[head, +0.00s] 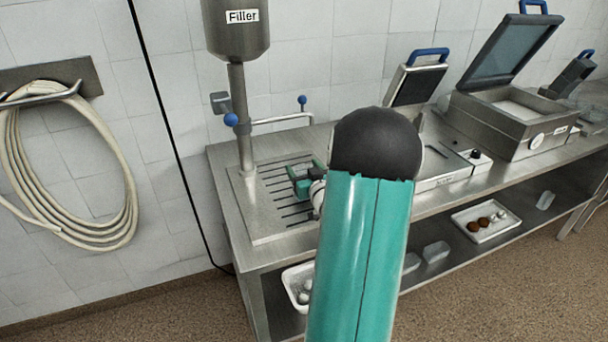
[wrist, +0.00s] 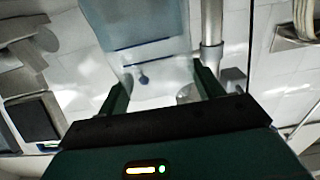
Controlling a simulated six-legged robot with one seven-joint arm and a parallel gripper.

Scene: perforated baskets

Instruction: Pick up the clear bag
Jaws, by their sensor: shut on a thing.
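In the wrist view, the clear bag (wrist: 150,48) is a pale, see-through sheet with dark blue lines and a small blue mark. It lies between the two dark green fingers of my gripper (wrist: 160,84) and extends toward the top edge. My gripper is shut on it. In the head view, my gripper (head: 303,181) is small and partly hidden behind my teal arm. It is over the slotted metal plate under the filler. I cannot make out the bag in the head view.
The filler (head: 236,30) stands on a post at the bench's left end. Machines with raised lids (head: 515,115) fill the bench's right. The lower shelf holds a white tray (head: 486,222) and clear containers. A coiled hose (head: 125,225) hangs on the left wall.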

